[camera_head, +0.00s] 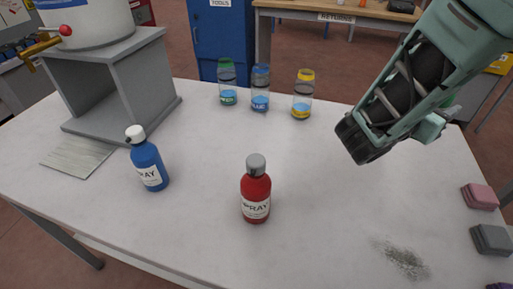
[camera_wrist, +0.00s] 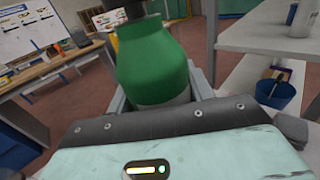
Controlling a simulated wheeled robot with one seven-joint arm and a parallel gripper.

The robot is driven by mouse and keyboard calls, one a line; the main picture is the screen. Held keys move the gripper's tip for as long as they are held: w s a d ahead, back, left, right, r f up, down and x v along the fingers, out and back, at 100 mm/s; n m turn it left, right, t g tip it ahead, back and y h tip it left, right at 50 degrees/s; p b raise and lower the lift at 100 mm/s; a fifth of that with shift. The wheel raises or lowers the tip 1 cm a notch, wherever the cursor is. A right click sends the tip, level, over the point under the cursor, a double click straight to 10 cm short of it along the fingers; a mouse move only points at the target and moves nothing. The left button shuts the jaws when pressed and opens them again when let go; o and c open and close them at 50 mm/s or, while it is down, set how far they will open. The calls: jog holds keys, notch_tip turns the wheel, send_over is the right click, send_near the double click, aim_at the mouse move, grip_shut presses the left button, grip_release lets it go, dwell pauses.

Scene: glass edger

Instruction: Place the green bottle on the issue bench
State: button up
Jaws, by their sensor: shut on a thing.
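The green bottle (camera_wrist: 155,62) fills the upper middle of the wrist view, with a dark top and a pale lower part. My gripper (camera_wrist: 160,100) is shut on it. In the head view my gripper (camera_head: 432,125) is at the right, above the right part of the white table. Only a sliver of green shows behind it there, so the bottle is mostly hidden. I see no label reading issue bench, so I cannot tell which surface it is.
The white table (camera_head: 330,210) bears a red spray bottle (camera_head: 255,192), a blue spray bottle (camera_head: 148,163), several jars, a grey stand (camera_head: 145,85), and sponges (camera_head: 480,196) at the right edge. A bench labelled RETURNS (camera_head: 340,17) stands behind. A blue bucket (camera_wrist: 275,92) shows by grey shelving.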

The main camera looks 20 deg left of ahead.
notch_tip(320, 180, down, 4)
jog(key=shift+r+b, duration=0.2)
jog(key=shift+b, duration=1.05)
notch_tip(320, 180, down, 10)
jog(key=shift+r, duration=0.1)
jog(key=shift+f, duration=0.2)
jog(key=o, duration=1.2)
